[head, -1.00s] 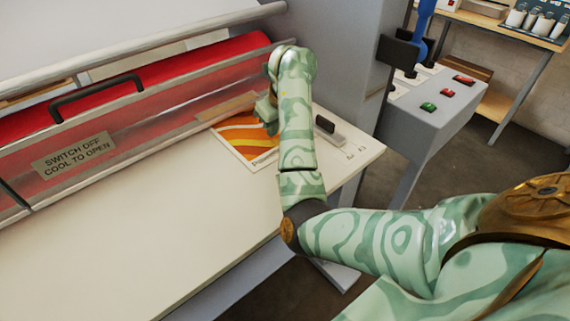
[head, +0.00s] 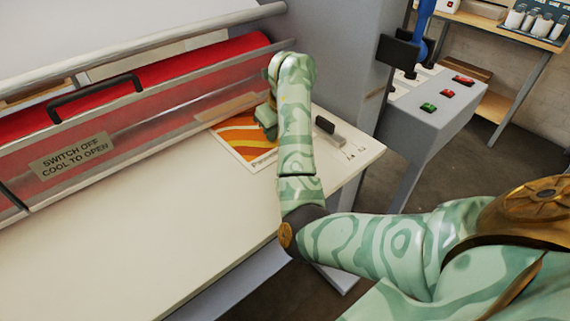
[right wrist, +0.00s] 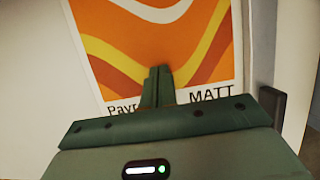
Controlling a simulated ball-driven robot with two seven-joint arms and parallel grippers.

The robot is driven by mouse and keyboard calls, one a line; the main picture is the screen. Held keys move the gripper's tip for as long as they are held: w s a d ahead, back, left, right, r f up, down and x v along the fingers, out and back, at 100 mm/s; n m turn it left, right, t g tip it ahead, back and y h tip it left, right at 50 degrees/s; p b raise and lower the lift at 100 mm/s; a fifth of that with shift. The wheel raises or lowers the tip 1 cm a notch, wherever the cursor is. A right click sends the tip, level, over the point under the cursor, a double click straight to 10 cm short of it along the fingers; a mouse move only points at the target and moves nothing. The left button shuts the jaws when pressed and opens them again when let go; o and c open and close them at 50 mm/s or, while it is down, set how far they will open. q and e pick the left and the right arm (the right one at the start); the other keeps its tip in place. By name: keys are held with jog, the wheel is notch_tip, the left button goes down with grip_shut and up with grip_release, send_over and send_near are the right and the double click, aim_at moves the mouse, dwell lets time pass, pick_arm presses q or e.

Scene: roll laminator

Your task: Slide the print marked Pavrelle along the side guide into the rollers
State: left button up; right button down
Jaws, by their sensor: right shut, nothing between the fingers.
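The print (head: 240,138), with orange, yellow and white waves, lies flat on the cream feed table (head: 130,240), its far edge at the gap under the clear guard. In the right wrist view the print (right wrist: 200,60) shows the letters "Pavr" and "MATT" on its near border; the rest of the name is hidden by my gripper. My right gripper (right wrist: 157,78) is shut and empty, its fingertips over the print's near part; whether they touch it I cannot tell. The side guide (head: 325,127) stands at the print's right. The red roller (head: 190,72) is behind the guard. My left gripper is out of view.
A clear guard with a black handle (head: 95,98) and a "SWITCH OFF COOL TO OPEN" label (head: 73,156) spans the rollers. A control box (head: 440,110) with red and green buttons stands right of the table. The table's left part is clear.

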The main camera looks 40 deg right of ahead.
jog(key=shift+f, duration=0.1)
jog(key=shift+w+f+b, duration=0.1)
jog(key=shift+w+b, duration=0.9)
jog(key=shift+w, duration=0.95)
jog(key=shift+w+b, duration=0.5)
jog(key=shift+b, duration=0.25)
jog(key=shift+w+b, duration=0.7)
jog(key=shift+w, duration=0.45)
